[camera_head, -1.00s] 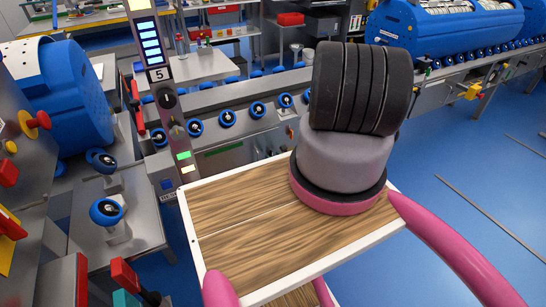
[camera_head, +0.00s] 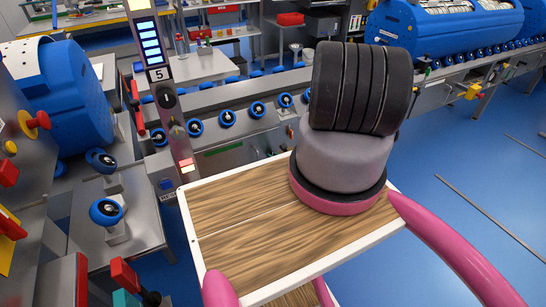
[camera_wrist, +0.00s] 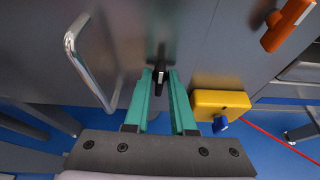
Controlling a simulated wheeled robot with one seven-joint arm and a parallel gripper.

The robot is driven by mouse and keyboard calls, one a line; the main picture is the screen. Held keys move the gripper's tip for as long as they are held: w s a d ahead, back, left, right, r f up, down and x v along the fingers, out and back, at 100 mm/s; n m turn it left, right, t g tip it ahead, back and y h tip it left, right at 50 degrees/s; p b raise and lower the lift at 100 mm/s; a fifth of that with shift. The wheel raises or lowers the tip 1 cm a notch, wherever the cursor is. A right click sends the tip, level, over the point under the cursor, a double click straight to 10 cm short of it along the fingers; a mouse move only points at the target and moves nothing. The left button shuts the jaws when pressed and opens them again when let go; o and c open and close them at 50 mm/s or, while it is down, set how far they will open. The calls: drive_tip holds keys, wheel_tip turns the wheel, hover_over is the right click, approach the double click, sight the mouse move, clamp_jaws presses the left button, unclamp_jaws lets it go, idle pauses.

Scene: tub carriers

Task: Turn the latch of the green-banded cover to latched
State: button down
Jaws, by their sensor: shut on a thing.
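In the wrist view my gripper (camera_wrist: 160,80) has two teal fingers reaching to a grey metal panel. They are shut on a small black latch knob (camera_wrist: 159,68), which stands out between the fingertips. The knob lies roughly in line with the fingers. No green band shows on the panel (camera_wrist: 220,45) in the wrist view, and I cannot tell the latch's marked position. I cannot make out the green-banded cover or my gripper for certain in the head view.
A bent metal handle (camera_wrist: 90,60) is left of my fingers. A yellow block (camera_wrist: 218,104) is close on the right, and an orange lever (camera_wrist: 287,24) at upper right.

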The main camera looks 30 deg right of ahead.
drive_tip(key=shift+d+f+m+t+y, duration=0.2)
drive_tip(key=shift+m+t+y, duration=0.3)
drive_tip(key=shift+m+y, duration=1.15)
drive_tip(key=shift+d+f+m+t+y, duration=0.2)
drive_tip(key=shift+m+t+y, duration=0.35)
drive_tip(key=shift+m, duration=2.15)
drive_tip(key=shift+d+f+m+t+y, duration=0.2)
drive_tip(key=shift+m+t+y, duration=0.25)
drive_tip(key=shift+m+y, duration=1.2)
drive_tip(key=shift+m+h, duration=0.55)
drive_tip(key=shift+m, duration=0.05)
drive_tip(key=c, duration=0.8)
unclamp_jaws()
drive_tip(key=shift+o, duration=0.2)
